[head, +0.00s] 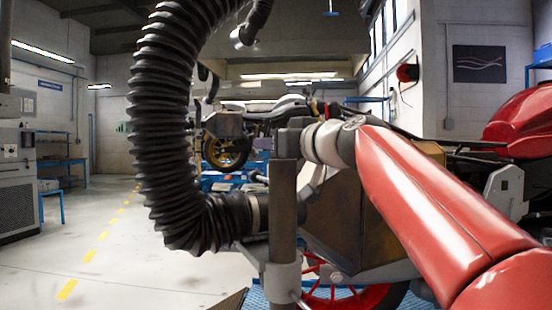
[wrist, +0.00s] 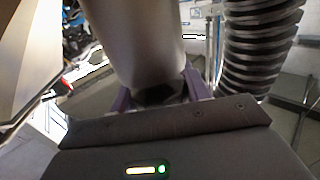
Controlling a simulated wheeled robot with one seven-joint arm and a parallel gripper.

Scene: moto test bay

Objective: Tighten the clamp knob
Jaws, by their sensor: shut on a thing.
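A dark upright post (head: 284,205) stands in front of the motorcycle in the head view. In the wrist view a broad grey metal cylinder (wrist: 135,45) fills the upper middle. My gripper (wrist: 158,92) has its two purple fingers on either side of a dark piece at the foot of this cylinder, likely the clamp knob (wrist: 158,95). The fingers are shut on it. The knob is mostly in shadow, and its shape and how tight it sits cannot be told. In the head view my fingers and the knob are hidden behind the post and my red arm.
A thick black ribbed hose (head: 165,120) hangs left of the post and bends to it low down; it also shows in the wrist view (wrist: 258,45). A motorcycle with a red wheel (head: 345,296) stands close behind. Open floor (head: 125,255) lies to the left.

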